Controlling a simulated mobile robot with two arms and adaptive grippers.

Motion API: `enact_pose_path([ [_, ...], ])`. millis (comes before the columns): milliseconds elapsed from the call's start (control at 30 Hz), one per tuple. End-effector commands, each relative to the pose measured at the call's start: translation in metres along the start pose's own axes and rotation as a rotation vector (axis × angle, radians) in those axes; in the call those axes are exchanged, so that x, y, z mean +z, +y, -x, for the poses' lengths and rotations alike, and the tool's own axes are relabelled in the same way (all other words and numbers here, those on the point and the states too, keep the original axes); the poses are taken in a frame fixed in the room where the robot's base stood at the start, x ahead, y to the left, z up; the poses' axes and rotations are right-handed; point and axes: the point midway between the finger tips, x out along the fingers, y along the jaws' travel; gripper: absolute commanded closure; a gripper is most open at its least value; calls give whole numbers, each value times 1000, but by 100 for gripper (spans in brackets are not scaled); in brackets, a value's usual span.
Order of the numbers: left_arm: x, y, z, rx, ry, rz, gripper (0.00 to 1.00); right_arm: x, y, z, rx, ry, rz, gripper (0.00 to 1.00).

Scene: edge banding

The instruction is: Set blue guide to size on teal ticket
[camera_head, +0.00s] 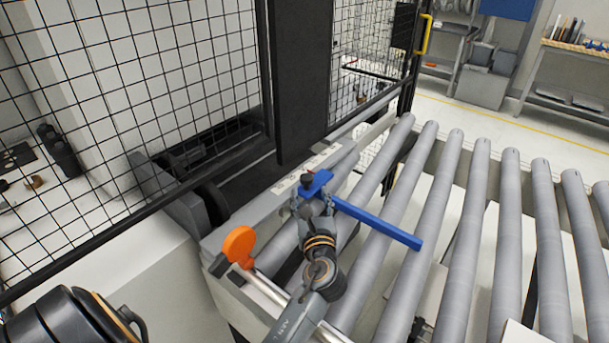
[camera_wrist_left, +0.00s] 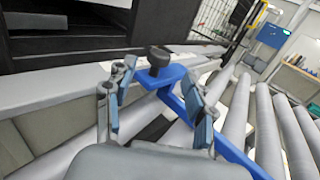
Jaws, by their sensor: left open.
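The blue guide is a long flat bar (camera_head: 380,222) lying across the grey rollers, with a blue bracket at its left end over the side rail. It also shows in the left wrist view (camera_wrist_left: 232,150). A dark knob (camera_wrist_left: 159,58) stands on the bracket. My left gripper (camera_head: 314,194) is open at the bracket end. In the left wrist view its two fingers (camera_wrist_left: 160,92) stand apart, and the knob shows between and beyond them with gaps on both sides. The gripper hides part of the bracket in the head view. I cannot make out a teal ticket. My right gripper is not in view.
An orange round disc (camera_head: 238,244) stands on the rail left of my left gripper. A black mesh fence (camera_head: 180,80) and a dark post (camera_head: 297,80) rise behind the rail. The grey rollers (camera_head: 480,215) to the right are mostly clear. Shelves stand at the back.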

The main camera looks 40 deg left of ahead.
Motion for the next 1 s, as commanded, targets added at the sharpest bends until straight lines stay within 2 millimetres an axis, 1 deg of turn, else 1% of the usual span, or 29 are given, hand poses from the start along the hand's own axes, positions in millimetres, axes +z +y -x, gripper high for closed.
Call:
enact_pose_path([
  [33, 3, 0, -12, 0, -3, -3, 45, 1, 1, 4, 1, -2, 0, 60],
  [100, 3, 0, -27, 1, -2, -2, 45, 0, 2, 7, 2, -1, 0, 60],
  [200, 2, 0, -46, -1, -2, -2, 45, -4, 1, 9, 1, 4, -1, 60],
  [333, 1, 0, -63, 0, -1, -2, 45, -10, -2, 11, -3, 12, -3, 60],
  [500, 0, 0, -75, -1, -1, -1, 45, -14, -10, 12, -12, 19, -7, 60],
  [800, -1, 0, -76, -1, 0, 0, 45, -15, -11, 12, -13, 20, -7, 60],
  [867, -1, 0, -76, -1, 0, 0, 57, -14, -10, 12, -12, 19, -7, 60],
  [900, -1, 0, -76, -1, 0, 0, 66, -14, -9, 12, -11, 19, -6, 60],
  [967, -1, 0, -76, -1, 0, 0, 78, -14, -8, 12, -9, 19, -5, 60],
  [1000, -1, 0, -76, -1, 0, 0, 86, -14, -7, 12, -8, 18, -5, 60],
])
